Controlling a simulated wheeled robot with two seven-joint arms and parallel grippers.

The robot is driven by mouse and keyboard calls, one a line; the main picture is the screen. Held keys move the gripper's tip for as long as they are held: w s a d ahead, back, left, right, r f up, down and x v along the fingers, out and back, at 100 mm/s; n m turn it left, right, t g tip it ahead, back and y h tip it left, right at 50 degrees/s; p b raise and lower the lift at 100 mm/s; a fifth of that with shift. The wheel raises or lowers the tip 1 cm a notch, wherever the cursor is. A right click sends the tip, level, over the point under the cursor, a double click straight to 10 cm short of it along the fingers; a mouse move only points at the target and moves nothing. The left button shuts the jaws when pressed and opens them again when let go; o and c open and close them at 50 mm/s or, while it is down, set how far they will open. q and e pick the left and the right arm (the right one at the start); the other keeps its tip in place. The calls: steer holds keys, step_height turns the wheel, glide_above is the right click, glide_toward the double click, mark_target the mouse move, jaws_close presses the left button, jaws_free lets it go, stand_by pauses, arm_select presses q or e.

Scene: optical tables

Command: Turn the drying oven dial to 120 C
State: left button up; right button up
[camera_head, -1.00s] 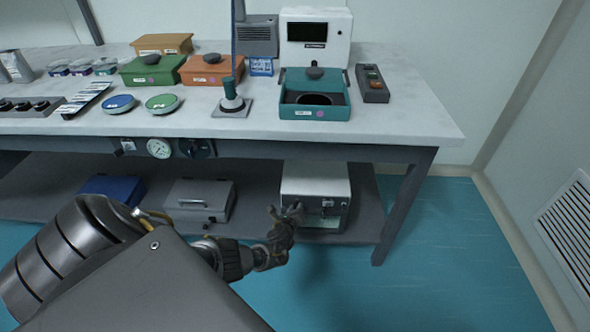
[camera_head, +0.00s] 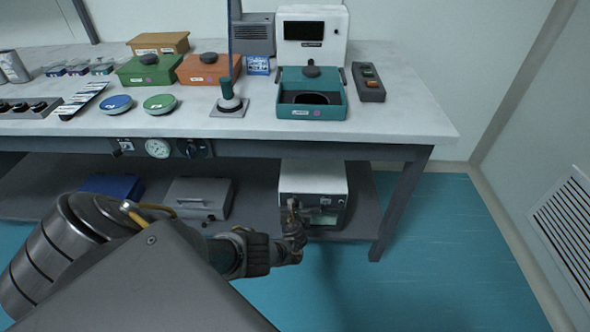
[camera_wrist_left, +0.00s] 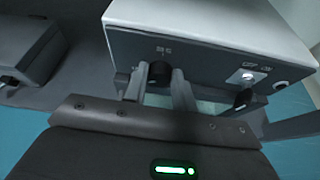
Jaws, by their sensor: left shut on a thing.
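The drying oven (camera_head: 313,177) is a box with a white top and grey front on the lower shelf. In the left wrist view, the oven (camera_wrist_left: 215,28) fills the upper right, and its black dial (camera_wrist_left: 159,71) sits on the front panel below small markings too blurred to read. My left gripper (camera_head: 291,208) is at the left part of the oven front. In the wrist view, the fingers of my left gripper (camera_wrist_left: 157,82) are on either side of the dial, shut on it. The dial's setting cannot be read. My right gripper is not in view.
A switch and a round socket sit right of the dial on the oven front. A grey case (camera_head: 198,197) and a blue box (camera_head: 112,187) stand left on the shelf. The tabletop (camera_head: 400,125) overhangs the oven; a table leg (camera_head: 398,210) stands to the right.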

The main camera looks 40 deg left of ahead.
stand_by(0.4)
arm_select(q)
steer(key=o, duration=1)
steer(key=p+v, duration=0.8)
steer(key=v, duration=0.2)
steer(key=shift+s+d, duration=0.25)
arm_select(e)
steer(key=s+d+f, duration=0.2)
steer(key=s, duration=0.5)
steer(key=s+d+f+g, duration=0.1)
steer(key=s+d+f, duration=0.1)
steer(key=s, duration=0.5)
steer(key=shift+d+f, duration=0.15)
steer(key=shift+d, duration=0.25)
arm_select(q)
steer(key=shift+r, duration=0.15)
